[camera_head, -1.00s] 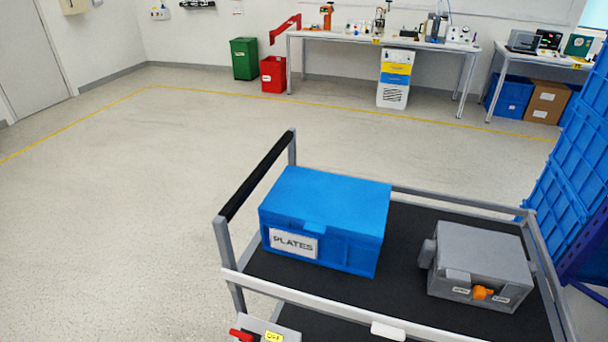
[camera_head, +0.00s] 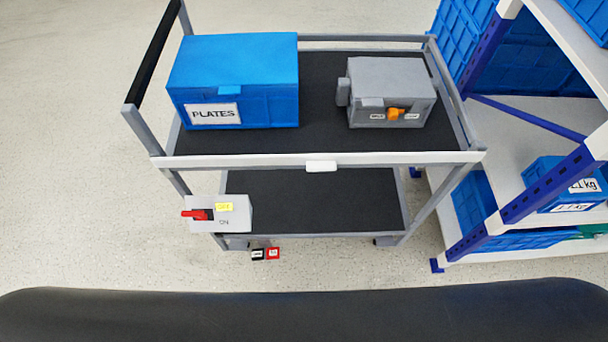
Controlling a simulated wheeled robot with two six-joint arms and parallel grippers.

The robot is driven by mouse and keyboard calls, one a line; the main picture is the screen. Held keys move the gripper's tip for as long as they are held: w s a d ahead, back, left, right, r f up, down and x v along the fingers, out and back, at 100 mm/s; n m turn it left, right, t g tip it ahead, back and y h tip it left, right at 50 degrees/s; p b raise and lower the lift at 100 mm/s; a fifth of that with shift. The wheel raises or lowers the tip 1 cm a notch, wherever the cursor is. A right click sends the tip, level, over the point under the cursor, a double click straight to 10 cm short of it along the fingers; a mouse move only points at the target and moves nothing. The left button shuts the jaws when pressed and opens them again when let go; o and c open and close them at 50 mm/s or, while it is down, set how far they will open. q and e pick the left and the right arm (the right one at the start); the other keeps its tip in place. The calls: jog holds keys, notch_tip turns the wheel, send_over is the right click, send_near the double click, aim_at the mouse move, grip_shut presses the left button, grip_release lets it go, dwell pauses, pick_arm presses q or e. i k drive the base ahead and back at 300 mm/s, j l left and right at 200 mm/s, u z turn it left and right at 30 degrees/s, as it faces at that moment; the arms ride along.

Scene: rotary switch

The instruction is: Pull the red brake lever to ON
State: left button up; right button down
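The red brake lever (camera_head: 197,214) sticks out to the left from a light grey switch box (camera_head: 236,217) on the lower left side of the cart. A yellow OFF label (camera_head: 224,206) is on the box above and right of the lever. An ON mark (camera_head: 223,222) is below that label. The lever lies roughly level, between the heights of the two marks. Neither of my grippers shows in the head view.
The cart (camera_head: 320,161) carries a blue PLATES box (camera_head: 235,85) and a grey box with an orange knob (camera_head: 388,95). Small black and red blocks (camera_head: 266,254) show below the cart. A shelving rack (camera_head: 487,225) stands at the right. Floor at the left is clear.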

aim_at(200, 215)
jog(key=u, duration=1.1)
